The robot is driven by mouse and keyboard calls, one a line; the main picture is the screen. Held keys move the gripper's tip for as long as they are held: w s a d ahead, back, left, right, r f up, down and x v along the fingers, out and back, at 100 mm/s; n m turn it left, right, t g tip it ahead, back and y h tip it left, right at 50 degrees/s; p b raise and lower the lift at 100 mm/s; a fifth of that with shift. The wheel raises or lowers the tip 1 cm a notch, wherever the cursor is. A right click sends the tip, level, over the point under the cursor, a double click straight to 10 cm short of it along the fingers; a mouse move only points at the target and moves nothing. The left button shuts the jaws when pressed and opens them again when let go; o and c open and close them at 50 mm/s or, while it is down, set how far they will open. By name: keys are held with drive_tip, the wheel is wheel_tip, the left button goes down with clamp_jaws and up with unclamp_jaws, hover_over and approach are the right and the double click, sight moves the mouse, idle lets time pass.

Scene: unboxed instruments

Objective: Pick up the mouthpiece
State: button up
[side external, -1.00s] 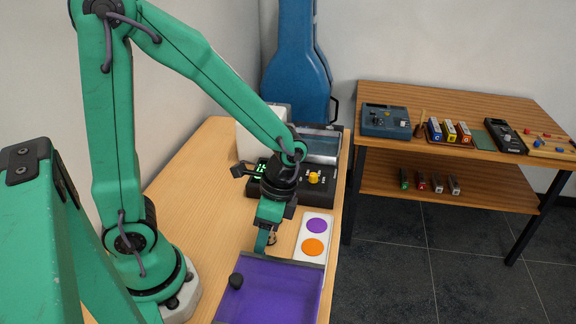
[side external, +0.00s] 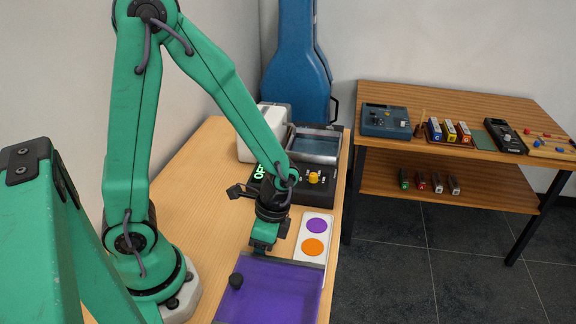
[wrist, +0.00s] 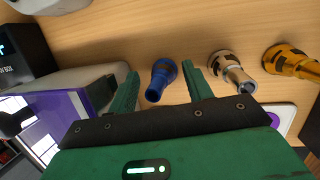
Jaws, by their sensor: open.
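Three mouthpieces show on the wooden table in the wrist view: a blue one (wrist: 163,78), a silver one (wrist: 232,70) and a gold one (wrist: 290,61). My gripper (wrist: 158,78) is open, with its green fingers on either side of the blue mouthpiece; I cannot tell whether they touch it. The silver and gold ones lie outside the right finger. In the side view my gripper (side external: 263,245) points down behind the purple tray, and the mouthpieces are hidden there.
A white panel (side external: 300,262) with purple and orange circles lies to the right. A black box (side external: 318,190) with a green display stands behind. A second table (side external: 440,95) holds instruments.

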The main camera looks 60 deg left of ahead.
drive_tip(key=shift+c, duration=0.4)
drive_tip(key=c, duration=1)
drive_tip(key=shift+r, duration=0.1)
drive_tip(key=shift+r, duration=4.95)
drive_tip(key=shift+w, duration=0.1)
